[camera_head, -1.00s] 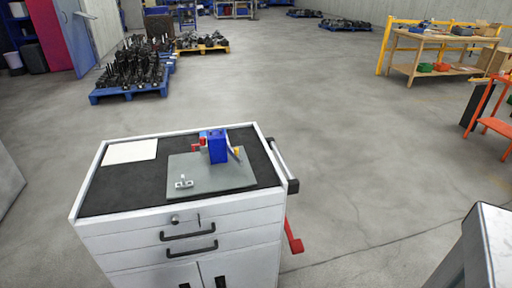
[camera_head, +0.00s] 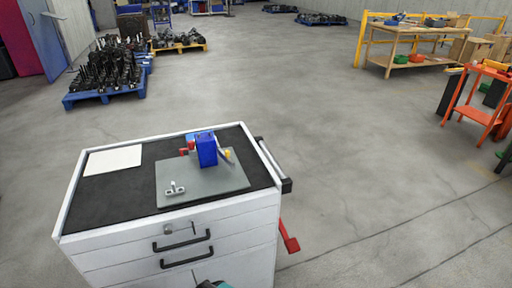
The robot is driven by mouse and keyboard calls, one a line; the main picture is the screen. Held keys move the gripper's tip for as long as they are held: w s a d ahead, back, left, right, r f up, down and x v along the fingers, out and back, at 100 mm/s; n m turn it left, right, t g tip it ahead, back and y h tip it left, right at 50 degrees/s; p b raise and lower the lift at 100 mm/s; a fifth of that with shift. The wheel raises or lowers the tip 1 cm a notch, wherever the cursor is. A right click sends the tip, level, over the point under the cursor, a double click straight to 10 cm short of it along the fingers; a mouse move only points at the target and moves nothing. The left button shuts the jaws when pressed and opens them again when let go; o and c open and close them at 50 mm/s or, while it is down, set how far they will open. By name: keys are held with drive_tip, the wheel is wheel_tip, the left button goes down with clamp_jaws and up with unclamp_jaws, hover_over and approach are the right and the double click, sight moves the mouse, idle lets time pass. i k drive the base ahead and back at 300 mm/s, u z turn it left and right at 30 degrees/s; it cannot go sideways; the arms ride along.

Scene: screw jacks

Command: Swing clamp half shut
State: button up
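A small clamp fixture sits on a grey plate (camera_head: 225,184) on top of a white tool cabinet (camera_head: 110,232). It has an upright blue block (camera_head: 206,150), a red part (camera_head: 187,149) at its left and a small yellow piece (camera_head: 227,154) at its right. A small light metal bracket (camera_head: 174,189) lies near the plate's front left. The clamp arm is too small to tell its angle. My gripper is not clearly in view; only a dark and teal shape shows at the bottom edge.
A white sheet (camera_head: 113,160) lies on the cabinet's black mat. A red lever (camera_head: 289,238) sticks out at the cabinet's right side. Blue pallets (camera_head: 106,94) with dark parts, a wooden workbench (camera_head: 400,51) and an orange stand (camera_head: 481,100) stand further back. The floor right of the cabinet is clear.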

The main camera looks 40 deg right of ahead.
sight(225, 156)
drive_tip(key=z, duration=0.75)
drive_tip(key=k, duration=0.95)
drive_tip(key=u, duration=0.05)
drive_tip(key=i, duration=0.7)
drive_tip(key=z, duration=0.05)
